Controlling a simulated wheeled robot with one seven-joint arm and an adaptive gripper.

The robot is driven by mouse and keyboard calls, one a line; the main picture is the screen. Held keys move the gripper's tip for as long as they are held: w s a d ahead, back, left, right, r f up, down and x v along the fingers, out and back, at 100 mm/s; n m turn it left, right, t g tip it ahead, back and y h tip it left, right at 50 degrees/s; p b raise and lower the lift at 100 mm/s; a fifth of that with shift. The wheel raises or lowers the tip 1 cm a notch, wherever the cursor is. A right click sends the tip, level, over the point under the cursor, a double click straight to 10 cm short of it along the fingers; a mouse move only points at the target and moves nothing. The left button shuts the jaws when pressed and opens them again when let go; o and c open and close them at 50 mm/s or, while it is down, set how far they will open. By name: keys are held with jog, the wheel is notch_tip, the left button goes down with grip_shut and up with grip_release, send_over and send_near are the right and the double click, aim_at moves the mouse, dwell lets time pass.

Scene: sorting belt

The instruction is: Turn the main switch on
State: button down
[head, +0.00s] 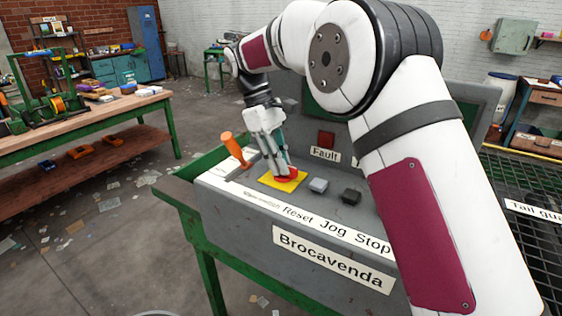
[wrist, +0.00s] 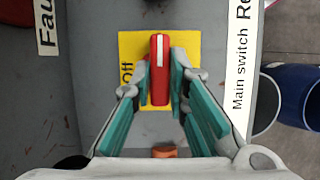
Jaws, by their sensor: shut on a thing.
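The main switch is a red handle (wrist: 160,90) with a white mark at one end, on a yellow plate (wrist: 190,43). In the wrist view the handle lies upright in the picture, white mark at the top. The word "Off" is on the plate to its left; no "On" is readable. My gripper (wrist: 161,78) is shut on the handle, one finger on each side. In the head view my gripper (head: 281,166) points down onto the red handle (head: 292,172) and yellow plate (head: 279,184), hiding part of them.
An orange-handled lever (head: 235,149) stands close left of my gripper. A grey button (head: 318,186) and a black button (head: 350,197) sit to the right on the grey console (head: 225,198). A red fault lamp (head: 326,138) is behind. A workbench (head: 90,122) stands farther left.

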jog(key=shift+s+f, duration=0.1)
jog(key=shift+f, duration=0.15)
jog(key=c, duration=1.6)
grip_release()
jog(key=shift+o, duration=0.2)
jog(key=shift+r, duration=0.15)
jog(key=v, duration=0.7)
jog(key=shift+a+r, duration=0.1)
jog(key=shift+r, duration=0.1)
